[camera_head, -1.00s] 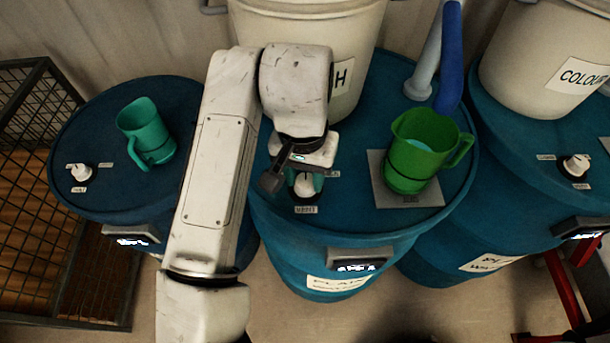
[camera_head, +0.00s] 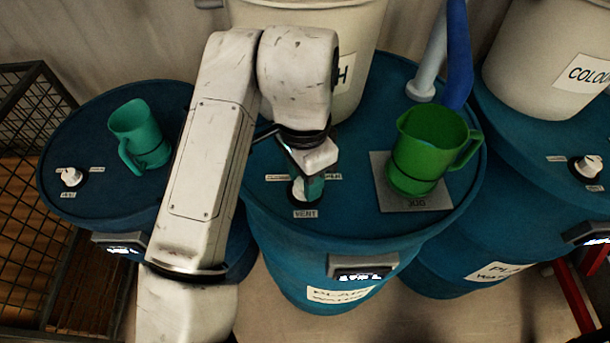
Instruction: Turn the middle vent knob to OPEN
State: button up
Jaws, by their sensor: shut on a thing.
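The middle vent knob (camera_head: 299,194) is a small white knob on the middle blue drum lid (camera_head: 265,212), with a VENT label (camera_head: 305,214) in front of it. Small labels flank it left and right, and the one on the right is partly covered. My gripper (camera_head: 308,186) reaches down from above and is shut on the knob. Its jaws hide most of the knob, so I cannot tell which way its pointer faces.
A green jug (camera_head: 424,150) stands on a grey pad (camera_head: 401,199) to the right. A blue pipe (camera_head: 458,60) and a white bucket (camera_head: 350,30) stand behind. A teal jug (camera_head: 138,136) and another vent knob (camera_head: 70,177) are on the left drum; a third knob (camera_head: 586,167) is on the right drum.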

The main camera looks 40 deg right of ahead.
dwell(0.3)
jog(key=o, duration=1.1)
jog(key=shift+c, duration=0.2)
notch_tip(320, 180, up, 11)
jog(key=shift+w, duration=0.2)
jog(key=shift+f, duration=0.1)
